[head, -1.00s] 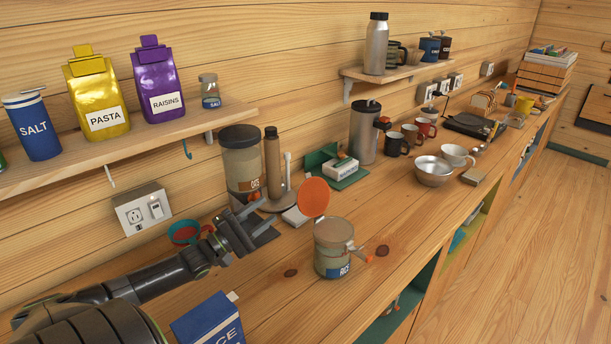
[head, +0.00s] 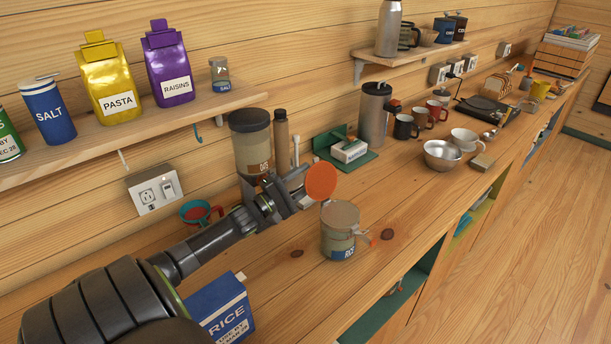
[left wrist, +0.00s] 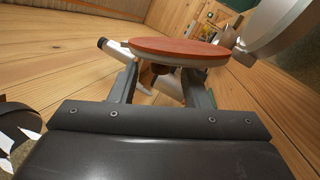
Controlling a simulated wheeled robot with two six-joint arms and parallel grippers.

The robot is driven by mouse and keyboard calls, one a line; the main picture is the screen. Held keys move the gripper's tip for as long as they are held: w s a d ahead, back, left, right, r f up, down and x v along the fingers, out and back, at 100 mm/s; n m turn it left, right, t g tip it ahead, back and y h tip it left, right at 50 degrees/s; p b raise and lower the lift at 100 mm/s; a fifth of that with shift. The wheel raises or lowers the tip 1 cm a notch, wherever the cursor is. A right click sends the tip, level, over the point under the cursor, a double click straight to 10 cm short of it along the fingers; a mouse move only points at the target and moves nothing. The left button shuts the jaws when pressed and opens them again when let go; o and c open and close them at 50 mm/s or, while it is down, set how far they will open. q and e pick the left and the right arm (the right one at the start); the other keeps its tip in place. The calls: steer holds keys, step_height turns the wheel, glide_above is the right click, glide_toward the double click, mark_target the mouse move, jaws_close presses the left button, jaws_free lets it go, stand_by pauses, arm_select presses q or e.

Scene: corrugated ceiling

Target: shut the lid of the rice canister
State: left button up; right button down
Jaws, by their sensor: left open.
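The rice canister (head: 338,241) stands upright on the counter, a squat glass jar with a blue label and a tan round top face. An orange disc (head: 321,181), apparently its raised lid, stands steeply tilted at the canister's back left. In the left wrist view the disc (left wrist: 180,50) is red-orange with a pale rim, just beyond the fingertips. My left gripper (head: 301,189) is open, its fingers behind and left of the disc. In the wrist view the fingers (left wrist: 160,82) are apart; I cannot tell whether they touch the disc. My right gripper is out of view.
A dark-lidded canister (head: 249,145) and a brown bottle (head: 281,138) stand behind my gripper. A blue rice box (head: 222,308) is in front of my arm. A red-and-teal cup (head: 197,213) is by the wall. The counter right of the canister is mostly clear.

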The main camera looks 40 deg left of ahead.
arm_select(q)
steer(key=shift+w, duration=0.3)
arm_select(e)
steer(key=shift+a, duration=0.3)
arm_select(q)
jaws_close()
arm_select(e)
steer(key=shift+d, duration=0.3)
